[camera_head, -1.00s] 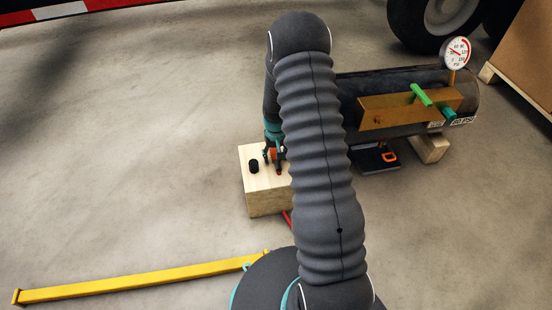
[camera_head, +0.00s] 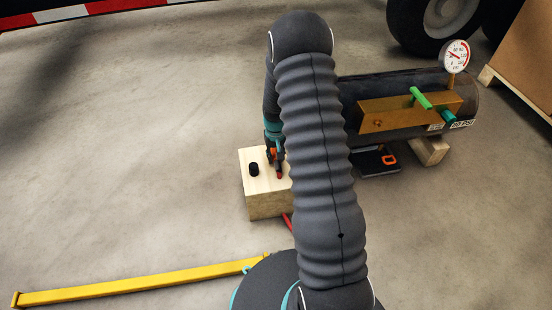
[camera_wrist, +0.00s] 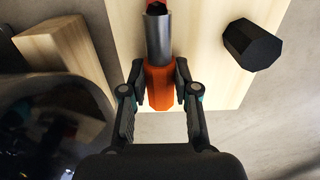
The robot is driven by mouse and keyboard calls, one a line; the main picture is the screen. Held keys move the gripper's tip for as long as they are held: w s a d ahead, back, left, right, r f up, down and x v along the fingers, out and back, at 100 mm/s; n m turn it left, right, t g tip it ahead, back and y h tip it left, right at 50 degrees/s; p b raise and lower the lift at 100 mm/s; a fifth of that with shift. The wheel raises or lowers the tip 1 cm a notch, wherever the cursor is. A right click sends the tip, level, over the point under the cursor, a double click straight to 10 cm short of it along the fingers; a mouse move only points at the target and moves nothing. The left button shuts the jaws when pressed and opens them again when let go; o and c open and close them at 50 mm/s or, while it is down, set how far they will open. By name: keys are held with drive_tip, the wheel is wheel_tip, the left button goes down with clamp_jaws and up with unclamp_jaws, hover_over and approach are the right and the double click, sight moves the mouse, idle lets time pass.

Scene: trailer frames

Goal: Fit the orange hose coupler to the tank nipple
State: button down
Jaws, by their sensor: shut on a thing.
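My gripper (camera_wrist: 160,88) is shut on the orange hose coupler (camera_wrist: 160,75) in the wrist view, with a finger on each side. A grey metal sleeve (camera_wrist: 158,38) extends from the coupler toward a red end (camera_wrist: 155,7) at the top edge. They lie over the pale wooden block (camera_wrist: 205,85). In the head view my gripper (camera_head: 274,157) is at the block's top, partly behind my arm. The dark tank (camera_head: 400,82) lies to the right, its left end hidden by my arm. I cannot make out the tank nipple for certain.
A black knob (camera_head: 253,169) stands on the block. The tank carries a gauge (camera_head: 455,56), a brass-coloured plate (camera_head: 385,111), a green handle (camera_head: 420,97) and a teal fitting (camera_head: 448,115). A yellow bar (camera_head: 140,281) lies at front left.

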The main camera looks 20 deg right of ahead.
drive_tip(key=r, duration=0.3)
drive_tip(key=shift+s+d+r, duration=0.2)
drive_tip(key=s+d+r+p, duration=0.1)
drive_tip(key=s+d+r, duration=0.5)
drive_tip(key=s, duration=0.2)
drive_tip(key=shift+s+d, duration=0.4)
drive_tip(key=shift+a+r, duration=0.1)
drive_tip(key=w+a+f+n, duration=0.1)
drive_tip(key=w+a, duration=0.1)
drive_tip(key=a, duration=0.7)
drive_tip(key=w+a+f+n, duration=0.1)
drive_tip(key=w+a, duration=0.1)
drive_tip(key=a, duration=0.8)
